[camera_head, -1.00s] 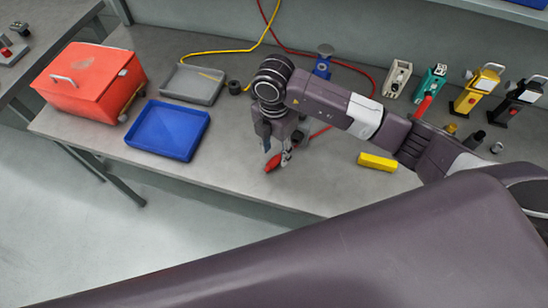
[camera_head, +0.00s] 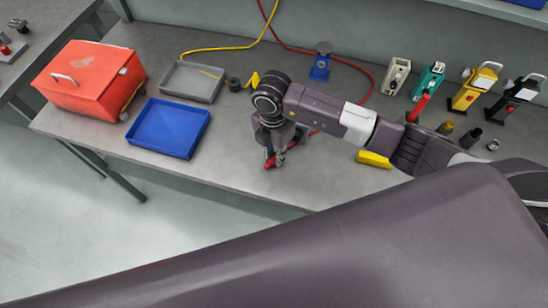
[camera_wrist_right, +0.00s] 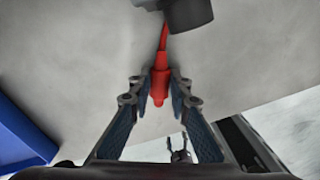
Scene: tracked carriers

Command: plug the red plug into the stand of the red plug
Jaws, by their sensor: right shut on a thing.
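The red plug (camera_head: 269,161) is between the fingers of my right gripper (camera_head: 275,156), above the front part of the grey bench. In the right wrist view my right gripper (camera_wrist_right: 160,90) is shut on the red plug (camera_wrist_right: 160,84), and its red lead runs up to a dark part at the top edge. The red cable (camera_head: 371,84) loops from the back wall round the right of a small blue stand (camera_head: 320,69). I cannot tell whether this is the red plug's stand. My left gripper is not in view.
A blue tray (camera_head: 168,129), a grey tray (camera_head: 190,82) and a red toolbox (camera_head: 92,80) stand left of my right gripper. A yellow block (camera_head: 374,159) lies under my right arm. Several upright devices stand at the right. Bare bench lies between the blue tray and the gripper.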

